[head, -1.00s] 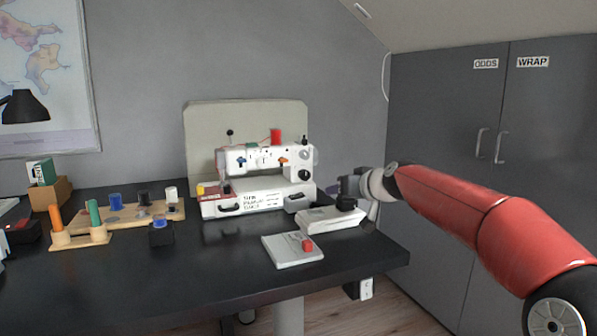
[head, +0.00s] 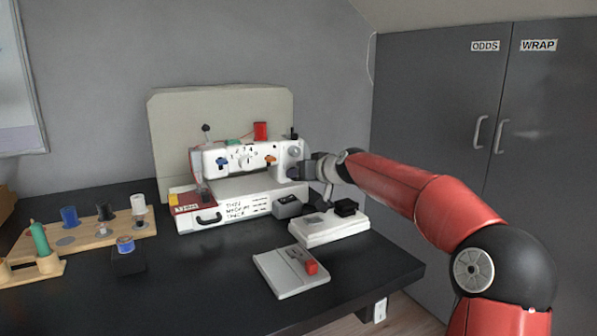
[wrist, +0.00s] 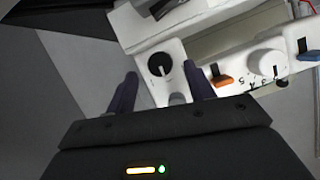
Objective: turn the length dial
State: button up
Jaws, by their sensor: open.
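The white sewing machine (head: 225,163) stands at the back of the dark desk. In the wrist view, a round black dial (wrist: 160,64) with a white pointer sits on the machine's white end section, just beyond and between my open fingertips. A white dial (wrist: 265,62) with printed numbers sits further right, beside an orange lever (wrist: 220,78). I cannot read which is labelled as length. My gripper (wrist: 160,82) is open and empty; it also shows in the head view (head: 316,166), close to the machine's right end, where it hides part of that end.
A white foot pedal (head: 325,232) with a black block on it lies below my arm. A pale board (head: 280,273) with a red piece lies in front. Wooden spool stands (head: 95,238) are at left. Grey cupboards (head: 440,90) stand right.

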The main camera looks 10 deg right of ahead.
jog(key=shift+x, duration=1.45)
jog(key=shift+c, duration=0.4)
jog(key=c, duration=0.9)
jog(key=n+h+b, duration=0.2)
jog(key=b, duration=0.1)
jog(key=shift+s+a+f+n+t, duration=0.1)
jog(key=shift+a+n+t, duration=0.1)
jog(key=shift+n+t, duration=0.2)
jog(key=shift+n+t+h+b, duration=0.6)
jog(key=shift+n+h+b, duration=0.3)
jog(key=shift+n+b, duration=0.65)
